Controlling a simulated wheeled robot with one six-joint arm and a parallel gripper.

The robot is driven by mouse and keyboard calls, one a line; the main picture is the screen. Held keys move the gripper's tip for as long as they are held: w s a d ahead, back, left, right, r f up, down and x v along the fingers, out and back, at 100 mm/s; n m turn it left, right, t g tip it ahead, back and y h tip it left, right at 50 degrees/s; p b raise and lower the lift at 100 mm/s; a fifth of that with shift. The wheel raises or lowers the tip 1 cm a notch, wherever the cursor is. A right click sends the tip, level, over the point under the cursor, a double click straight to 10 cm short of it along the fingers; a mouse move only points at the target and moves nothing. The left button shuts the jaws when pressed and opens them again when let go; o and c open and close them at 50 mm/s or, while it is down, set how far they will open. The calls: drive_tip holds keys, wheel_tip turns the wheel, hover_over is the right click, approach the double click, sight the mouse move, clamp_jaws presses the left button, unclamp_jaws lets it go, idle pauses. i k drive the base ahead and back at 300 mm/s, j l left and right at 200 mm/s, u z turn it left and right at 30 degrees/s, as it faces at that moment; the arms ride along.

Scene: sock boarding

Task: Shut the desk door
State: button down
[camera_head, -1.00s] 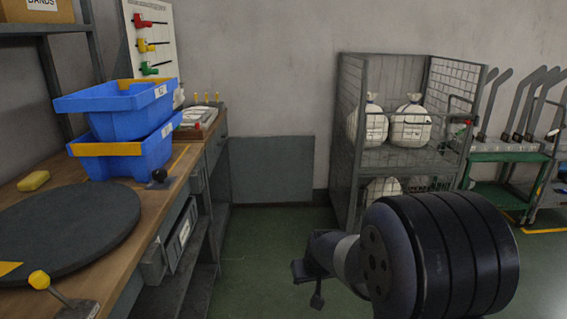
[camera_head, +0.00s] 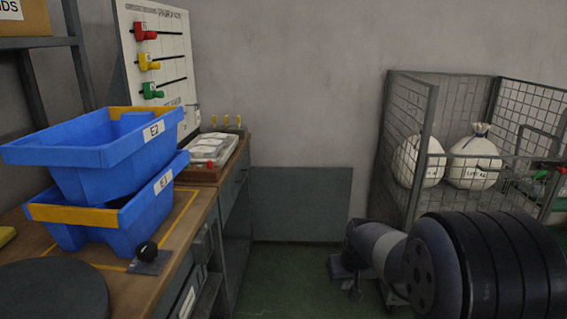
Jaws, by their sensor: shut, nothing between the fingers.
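The desk (camera_head: 165,268) runs along the left with a wooden top and a grey front. A flat grey panel (camera_head: 300,204) stands out to the right from the desk's far end, roughly square to its front. It looks like the desk door, swung open; its hinge cannot be made out. My gripper (camera_head: 345,279) is at the lower middle, in front of the panel's lower right and apart from it in the picture. It is small and dark, shut and empty. My arm's thick dark link hides what lies behind it at the lower right.
A wire cage cart (camera_head: 408,160) with white sacks (camera_head: 473,160) stands at the right, behind my arm. Green floor (camera_head: 282,280) is clear between desk and arm.

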sight(287, 203)
drive_tip(key=i+z, duration=0.1)
drive_tip(key=i, duration=1.45)
drive_tip(key=i+j+z, duration=0.15)
drive_tip(key=i, duration=1.35)
